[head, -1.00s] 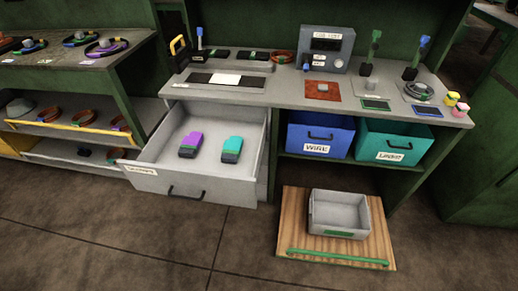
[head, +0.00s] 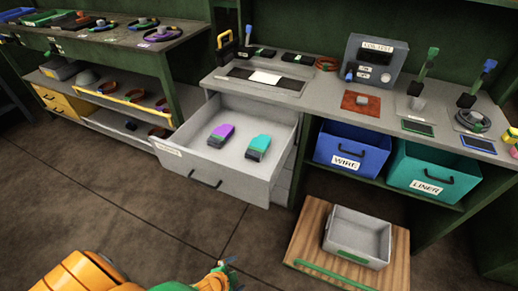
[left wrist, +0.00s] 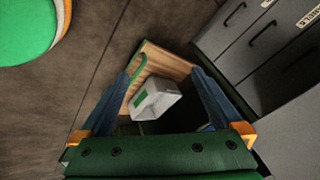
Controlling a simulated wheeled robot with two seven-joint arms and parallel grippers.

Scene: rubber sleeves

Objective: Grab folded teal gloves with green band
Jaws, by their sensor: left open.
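The folded teal gloves (head: 259,146) lie in the open drawer (head: 230,181), on its right side, with a dark cuff end toward the front; a thin green band shows near the cuff. Folded purple gloves (head: 221,136) lie to their left, apart from them. My left gripper (head: 232,268) is at the bottom of the head view, well in front of the drawer and apart from it. In the left wrist view my left gripper (left wrist: 170,90) is open and empty, its blue fingers spread. The gloves are not in that view. My right gripper is not in view.
A grey bin (head: 357,238) sits on a wooden board (head: 312,223) with a green bar, right of the drawer. A blue bin (head: 350,155) and a teal bin (head: 430,170) are under the bench (head: 330,97). The floor (head: 130,200) before the drawer is clear.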

